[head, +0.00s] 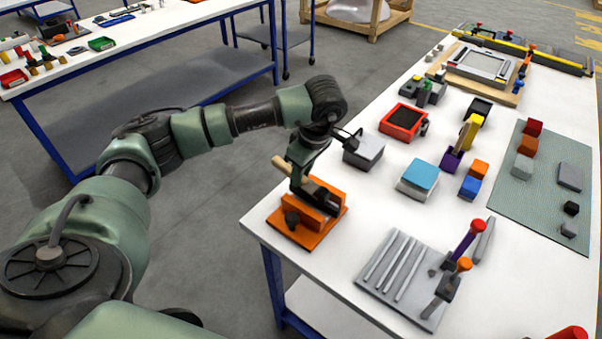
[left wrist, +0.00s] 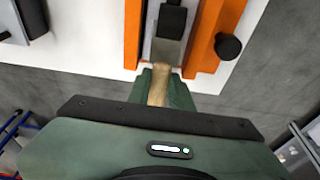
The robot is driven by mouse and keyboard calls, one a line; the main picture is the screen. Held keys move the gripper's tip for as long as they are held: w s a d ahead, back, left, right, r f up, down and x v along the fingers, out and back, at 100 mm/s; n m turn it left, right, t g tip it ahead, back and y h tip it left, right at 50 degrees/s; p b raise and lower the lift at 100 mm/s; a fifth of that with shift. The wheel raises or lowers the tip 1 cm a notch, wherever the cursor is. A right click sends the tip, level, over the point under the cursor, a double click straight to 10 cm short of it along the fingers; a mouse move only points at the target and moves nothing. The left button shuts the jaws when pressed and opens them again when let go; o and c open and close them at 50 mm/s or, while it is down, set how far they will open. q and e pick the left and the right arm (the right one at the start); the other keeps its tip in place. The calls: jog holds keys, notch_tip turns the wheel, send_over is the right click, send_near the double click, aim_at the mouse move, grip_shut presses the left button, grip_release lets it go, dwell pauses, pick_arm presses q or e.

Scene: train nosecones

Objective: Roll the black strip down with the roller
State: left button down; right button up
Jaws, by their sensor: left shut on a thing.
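My left gripper (head: 300,181) is at the orange holder (head: 290,236) on the near left corner of the white table. In the left wrist view its green fingers are shut around a wooden handle (left wrist: 158,92), apparently the roller's. In the head view the handle's pale end (head: 281,164) sticks out beside the gripper. A grey and black part (left wrist: 170,28) in line with the handle lies between the holder's orange walls (left wrist: 213,35). I cannot tell how much of it rests in the holder. I cannot pick out the black strip with certainty. My right gripper is not in view.
A grey plate with several rods (head: 385,270) lies to the right of the holder. A white box with a blue top (head: 418,178), a grey box (head: 364,150) and a red tray (head: 404,120) stand beyond. A grey frame (head: 480,65) sits on a wooden board farther back.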

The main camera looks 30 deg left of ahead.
pick_arm(q)
jog(key=shift+d, duration=0.35)
dwell(0.6)
jog(key=shift+d, duration=0.25)
dwell(0.4)
jog(key=shift+d, duration=0.15)
dwell(0.3)
jog(key=shift+d+b, duration=0.3)
jog(key=shift+d, duration=0.1)
jog(key=shift+s+b, duration=0.1)
jog(key=shift+b, duration=0.2)
dwell(0.7)
jog(key=shift+r, duration=0.1)
dwell(0.5)
